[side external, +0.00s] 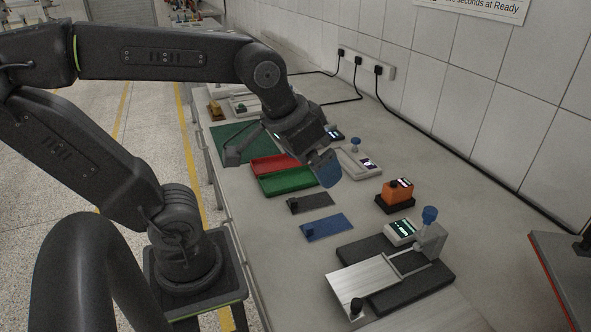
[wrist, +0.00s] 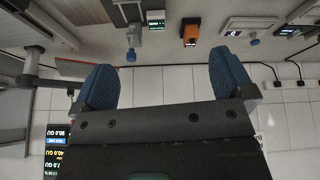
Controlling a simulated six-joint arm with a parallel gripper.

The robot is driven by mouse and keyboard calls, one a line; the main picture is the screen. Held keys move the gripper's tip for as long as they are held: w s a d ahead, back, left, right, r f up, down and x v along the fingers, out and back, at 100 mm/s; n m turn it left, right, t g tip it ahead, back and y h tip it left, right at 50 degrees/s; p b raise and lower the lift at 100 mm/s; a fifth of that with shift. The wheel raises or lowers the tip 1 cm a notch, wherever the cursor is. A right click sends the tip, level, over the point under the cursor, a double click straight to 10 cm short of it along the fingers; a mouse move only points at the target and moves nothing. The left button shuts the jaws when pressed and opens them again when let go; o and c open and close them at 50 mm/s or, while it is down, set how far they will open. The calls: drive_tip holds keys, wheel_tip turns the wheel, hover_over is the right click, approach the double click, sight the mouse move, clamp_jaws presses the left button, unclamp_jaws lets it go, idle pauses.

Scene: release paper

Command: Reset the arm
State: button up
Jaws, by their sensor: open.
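My gripper (side external: 326,170) hangs over the bench, with blue fingertip pads, in the side view. It is tilted, above the area between the red and green trays and the white device. In the wrist view my gripper (wrist: 163,76) shows two blue-padded fingers spread wide, with nothing between them but wall tiles. The wrist view looks at the wall upside down, with the bench along its top. My arm is bent, reaching from its base at the bench's left edge. One finger is largely hidden in the side view.
A red tray (side external: 276,165) and green tray (side external: 287,181) lie under my gripper. A dark plate (side external: 313,202), blue plate (side external: 327,228), orange device (side external: 397,191) and metal slide fixture (side external: 377,280) stand nearer. A tiled wall (side external: 480,120) with cables bounds the bench at right.

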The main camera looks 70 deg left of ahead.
drive_tip(key=s, duration=0.1)
drive_tip(key=s+f+m, duration=0.1)
drive_tip(key=shift+s+d+f+m, duration=0.2)
drive_tip(key=shift+s+f+m, duration=0.1)
drive_tip(key=shift+s, duration=0.1)
